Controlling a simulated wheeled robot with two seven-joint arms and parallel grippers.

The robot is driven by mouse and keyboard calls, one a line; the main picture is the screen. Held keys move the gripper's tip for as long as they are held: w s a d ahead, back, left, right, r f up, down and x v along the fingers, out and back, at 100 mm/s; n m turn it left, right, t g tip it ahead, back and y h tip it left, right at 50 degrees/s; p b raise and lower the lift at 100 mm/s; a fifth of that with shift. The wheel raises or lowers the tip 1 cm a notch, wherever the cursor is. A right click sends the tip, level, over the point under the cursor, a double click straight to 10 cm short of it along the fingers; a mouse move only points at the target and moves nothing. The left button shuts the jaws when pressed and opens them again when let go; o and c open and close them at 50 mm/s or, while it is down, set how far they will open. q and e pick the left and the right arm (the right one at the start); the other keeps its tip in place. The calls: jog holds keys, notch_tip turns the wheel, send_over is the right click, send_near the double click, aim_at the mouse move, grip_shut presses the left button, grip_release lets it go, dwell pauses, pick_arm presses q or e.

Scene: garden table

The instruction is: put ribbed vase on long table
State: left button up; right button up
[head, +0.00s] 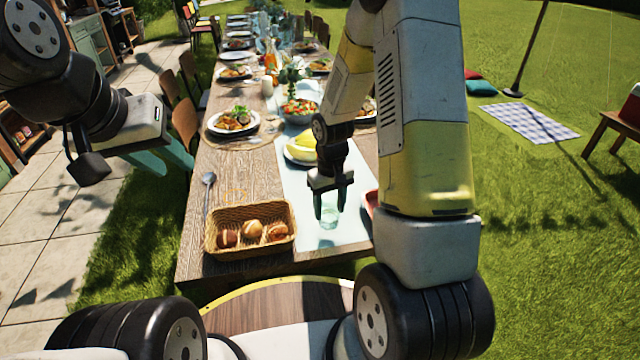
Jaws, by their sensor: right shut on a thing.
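The ribbed vase appears to be the small clear, greenish glass vessel (329,218) at the near end of the long table (230,180). It is upright, over the pale runner; its ribs are too small to make out. My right gripper (331,206) points down from above and is shut on it, with dark fingers at its upper part. I cannot tell whether its base touches the table. My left gripper (132,132) is off the table's left side, over the grass and paving. Its jaw opening does not show clearly.
A bread basket (250,245) stands left of the vessel. A reddish dish (371,204) is close on its right, partly behind my arm. A plate of bananas (300,150), a salad bowl (299,110) and a dinner plate (233,122) stand farther back. Bare wood lies behind the basket.

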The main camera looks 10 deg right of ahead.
jog(key=shift+w+d+f, duration=0.25)
jog(key=shift+w+f, duration=0.45)
jog(key=shift+w, duration=0.45)
jog(key=shift+w+d+f, duration=0.3)
jog(key=shift+w+f, duration=0.4)
jog(key=shift+w, duration=0.4)
jog(key=shift+w+d+f, duration=0.25)
jog(key=shift+w+f, duration=0.45)
jog(key=shift+w, duration=0.45)
jog(key=shift+f, duration=0.1)
jog(key=o, duration=1.6)
